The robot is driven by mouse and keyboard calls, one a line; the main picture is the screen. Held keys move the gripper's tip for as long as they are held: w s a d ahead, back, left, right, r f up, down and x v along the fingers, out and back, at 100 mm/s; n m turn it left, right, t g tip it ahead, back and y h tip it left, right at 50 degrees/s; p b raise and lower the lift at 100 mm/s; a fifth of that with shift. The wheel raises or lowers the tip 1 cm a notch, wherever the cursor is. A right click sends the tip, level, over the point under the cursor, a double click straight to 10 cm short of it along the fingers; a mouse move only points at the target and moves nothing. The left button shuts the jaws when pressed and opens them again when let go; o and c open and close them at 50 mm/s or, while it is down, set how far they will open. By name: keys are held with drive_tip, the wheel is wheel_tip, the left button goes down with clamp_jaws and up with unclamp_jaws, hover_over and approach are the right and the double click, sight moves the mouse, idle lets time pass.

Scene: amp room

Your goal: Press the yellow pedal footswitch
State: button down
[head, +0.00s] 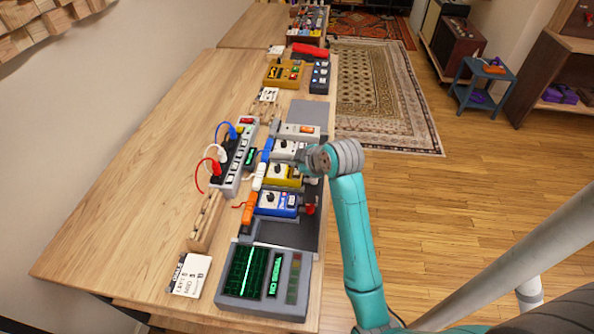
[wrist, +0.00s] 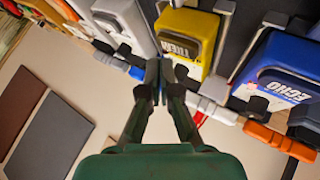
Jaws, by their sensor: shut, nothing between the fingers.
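The yellow pedal (head: 270,180) stands on the dark pedal board between a white pedal (head: 284,149) and a blue pedal (head: 270,203). In the wrist view the yellow pedal (wrist: 193,22) shows a dark label and a small dark knob-like part (wrist: 181,72) at its near end, which may be the footswitch. My gripper (wrist: 158,72) is shut and empty, its tips just left of that part; I cannot tell whether they touch it. The blue pedal (wrist: 290,62) is to the right in the wrist view.
Orange and white cable plugs run beside the pedals. A power strip (head: 238,160) with several cords stands left of them. An oscilloscope-like device (head: 260,288) is at the front of the table, next to a white card (head: 188,275). The table's left side is bare.

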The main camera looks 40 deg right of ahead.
drive_tip(key=shift+f, duration=0.15)
idle(0.5)
drive_tip(key=shift+f, duration=0.25)
drive_tip(key=shift+f, duration=0.5)
idle(0.8)
drive_tip(key=shift+r, duration=0.9)
drive_tip(key=shift+r, duration=0.1)
drive_tip(key=shift+r, duration=2.45)
